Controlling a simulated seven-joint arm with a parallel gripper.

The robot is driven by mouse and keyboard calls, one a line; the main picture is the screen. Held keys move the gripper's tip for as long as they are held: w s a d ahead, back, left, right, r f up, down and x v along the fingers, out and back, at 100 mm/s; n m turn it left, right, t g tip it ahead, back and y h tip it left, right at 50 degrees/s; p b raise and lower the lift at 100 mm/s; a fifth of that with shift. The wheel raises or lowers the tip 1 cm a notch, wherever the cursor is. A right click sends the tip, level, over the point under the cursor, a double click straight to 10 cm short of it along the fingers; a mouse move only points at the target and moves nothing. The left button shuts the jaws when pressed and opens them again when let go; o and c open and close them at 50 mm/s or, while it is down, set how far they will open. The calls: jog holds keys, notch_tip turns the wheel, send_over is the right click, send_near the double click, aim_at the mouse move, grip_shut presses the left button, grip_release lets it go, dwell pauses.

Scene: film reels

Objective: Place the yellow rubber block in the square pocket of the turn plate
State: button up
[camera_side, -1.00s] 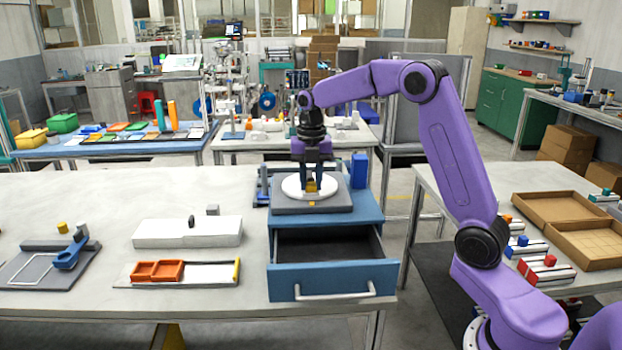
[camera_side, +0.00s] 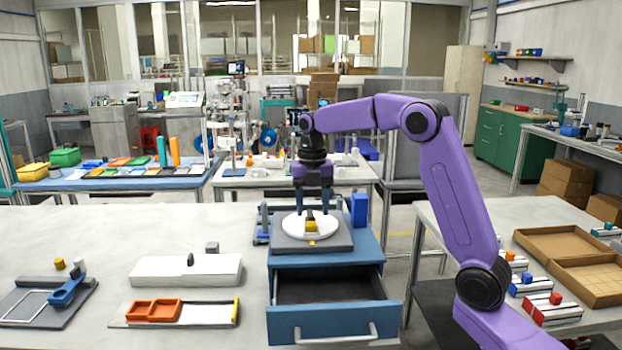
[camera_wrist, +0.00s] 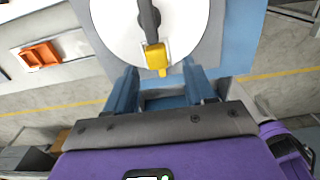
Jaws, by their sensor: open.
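The white round turn plate (camera_side: 291,228) sits on a grey base on top of the blue drawer cabinet. The yellow rubber block (camera_side: 311,226) rests on the plate near its front edge. My gripper (camera_side: 312,208) is above the block, open and empty, with its fingers apart from it. In the wrist view the block (camera_wrist: 156,56) lies at the end of a dark bar (camera_wrist: 149,20) on the turn plate (camera_wrist: 113,32), near the rim.
The cabinet's drawer (camera_side: 333,321) stands open below the plate. A blue upright block (camera_side: 359,210) stands right of the plate. A white box (camera_side: 186,270) and an orange tray (camera_side: 152,310) lie to the left. The bench's left back is clear.

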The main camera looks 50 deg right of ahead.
aim_at(311, 223)
notch_tip(311, 223, up, 8)
jog(key=shift+a+r, duration=0.2)
jog(key=shift+a, duration=0.05)
jog(key=s+a+f+m, duration=0.3)
jog(key=s+a+m, duration=0.1)
jog(key=s+a, duration=0.4)
jog(key=s+a+f+m, duration=0.3)
jog(key=s+a, duration=0.5)
jog(key=s+d+f+m, duration=0.1)
jog(key=s+f+m, duration=0.2)
jog(key=s, duration=0.7)
jog(key=s+d+f+m, duration=0.1)
jog(key=s+f+m, duration=0.3)
jog(key=s, duration=0.6)
notch_tip(311, 223, down, 2)
jog(key=shift+d+f, duration=0.1)
jog(key=shift+d, duration=0.1)
